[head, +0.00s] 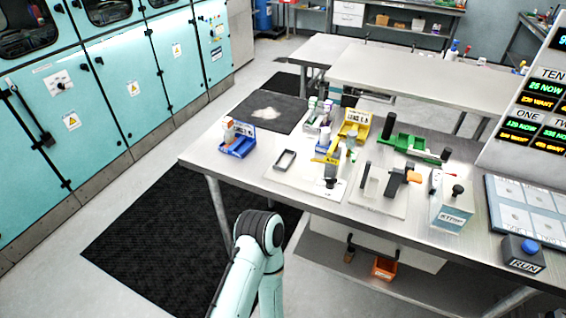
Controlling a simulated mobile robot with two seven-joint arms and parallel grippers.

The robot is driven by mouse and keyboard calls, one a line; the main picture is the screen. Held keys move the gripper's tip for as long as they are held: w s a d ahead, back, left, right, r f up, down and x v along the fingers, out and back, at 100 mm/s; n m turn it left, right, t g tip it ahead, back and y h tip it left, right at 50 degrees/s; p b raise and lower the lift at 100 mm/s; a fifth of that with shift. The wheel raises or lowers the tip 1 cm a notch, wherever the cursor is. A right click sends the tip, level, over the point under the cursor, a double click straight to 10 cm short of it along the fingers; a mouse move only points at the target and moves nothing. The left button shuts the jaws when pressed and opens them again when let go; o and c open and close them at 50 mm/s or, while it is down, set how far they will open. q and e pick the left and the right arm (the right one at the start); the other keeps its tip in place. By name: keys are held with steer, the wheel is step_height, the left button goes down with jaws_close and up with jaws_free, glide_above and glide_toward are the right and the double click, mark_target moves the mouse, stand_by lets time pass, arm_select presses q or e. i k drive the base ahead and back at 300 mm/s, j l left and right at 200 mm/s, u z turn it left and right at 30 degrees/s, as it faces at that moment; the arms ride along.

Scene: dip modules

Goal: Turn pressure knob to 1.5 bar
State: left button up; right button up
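I cannot make out a pressure knob with a bar scale in the head view. A small box with a dark knob (458,189) on top and a blue label stands near the front of the workbench (330,205); its lettering is too small to read surely. One of my arms (258,240), pale teal with a black joint, rises from the bottom, in front of the bench and below its top. Its gripper is not in view. My other arm and gripper are also out of view.
A blue bin (238,147), yellow holder (355,122), green fixture (412,148) and black-post fixture (388,185) crowd the bench. A RUN button box (522,254) and display panel (530,125) stand right. Teal cabinets (120,85) line the left. The floor mat (165,245) is clear.

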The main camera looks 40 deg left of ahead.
mark_target(330, 182)
steer(key=k+u, duration=0.15)
steer(key=u, duration=0.9)
